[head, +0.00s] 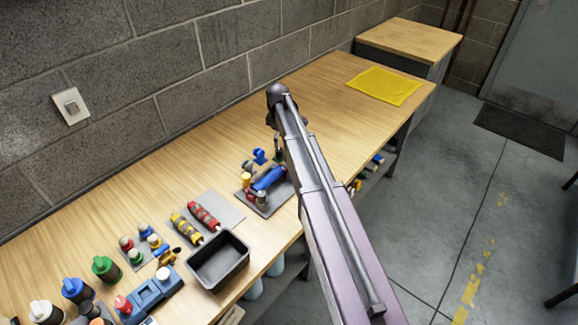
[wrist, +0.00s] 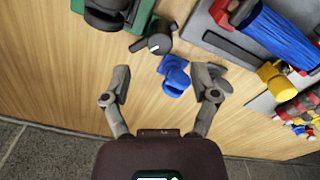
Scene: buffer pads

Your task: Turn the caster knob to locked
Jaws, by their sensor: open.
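A dark round knob with a short lever and a pale mark (wrist: 159,43) shows in the wrist view, beside a green housing (wrist: 126,33) with black parts. It looks like the caster knob; I cannot read its setting. My gripper (wrist: 163,84) is open and empty above the wooden bench. Its fingertips are apart from the knob, which lies beyond them toward the top of the picture. In the head view my arm hides the knob and the green housing.
A blue roller on a grey plate (wrist: 274,35) is right of the gripper. In the head view, a dark tray (head: 219,262), red and yellow cylinders (head: 203,216) and several bottles (head: 105,268) stand at the near left. A yellow cloth (head: 383,86) lies at the far end.

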